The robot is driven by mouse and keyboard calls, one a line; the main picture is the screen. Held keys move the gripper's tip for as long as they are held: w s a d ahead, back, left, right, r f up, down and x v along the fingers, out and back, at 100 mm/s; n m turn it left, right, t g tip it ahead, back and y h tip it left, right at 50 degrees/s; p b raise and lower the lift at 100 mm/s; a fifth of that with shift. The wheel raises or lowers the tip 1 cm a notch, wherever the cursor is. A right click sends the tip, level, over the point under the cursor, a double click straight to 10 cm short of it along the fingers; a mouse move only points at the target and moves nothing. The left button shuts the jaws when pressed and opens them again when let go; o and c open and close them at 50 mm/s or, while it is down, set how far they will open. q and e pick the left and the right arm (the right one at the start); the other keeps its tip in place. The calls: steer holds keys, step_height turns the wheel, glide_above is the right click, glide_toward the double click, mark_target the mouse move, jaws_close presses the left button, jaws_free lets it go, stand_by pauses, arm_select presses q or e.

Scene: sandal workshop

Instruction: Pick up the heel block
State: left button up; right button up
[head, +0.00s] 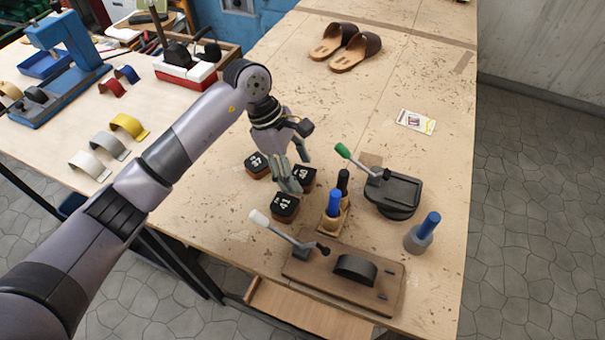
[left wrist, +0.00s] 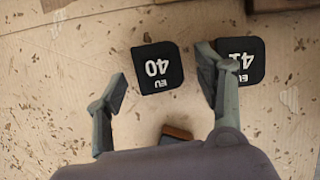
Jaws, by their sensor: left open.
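Three heel blocks with black tops and brown sides stand on the workbench (head: 400,75). The "40" block (head: 307,174) is partly behind my left gripper (head: 297,172). The "41" block (head: 285,207) is nearer the front, and another block (head: 257,164), number hard to read, is to the left. My left gripper is open and empty above the blocks. In the left wrist view, the "EU 40" block (left wrist: 157,67) lies between and beyond the spread fingers, and the right finger partly covers the "EU 41" block (left wrist: 240,62). A brown block edge (left wrist: 176,132) shows below. My right gripper is out of view.
To the right stand a holder with blue and black handles (head: 333,217), a green-handled press (head: 394,192) and a blue-handled tool (head: 420,235). A white-handled lever fixture (head: 345,275) is in front. Sandals (head: 345,47) lie at the back.

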arm_select(q)
steer(key=shift+x, duration=0.95)
steer(key=c, duration=1.2)
